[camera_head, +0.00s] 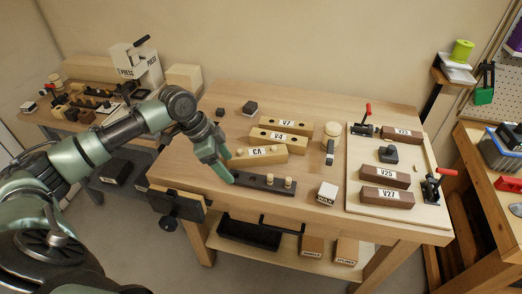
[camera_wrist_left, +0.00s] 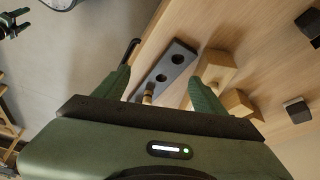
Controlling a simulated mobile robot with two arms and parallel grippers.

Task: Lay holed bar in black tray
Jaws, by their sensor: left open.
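In the left wrist view the bar (camera_wrist_left: 167,69) shows two round holes and one brass-coloured peg. My left gripper (camera_head: 226,172) is open at the bar's left end. In the wrist view the bar appears between its fingers (camera_wrist_left: 160,95); I cannot tell whether they touch it. A black tray (camera_head: 248,233) sits on the shelf under the bench, partly behind the front rail.
A pale board (camera_head: 402,215) with brown blocks and red-handled clamps fills the right side. A vice (camera_head: 178,206) juts from the front left.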

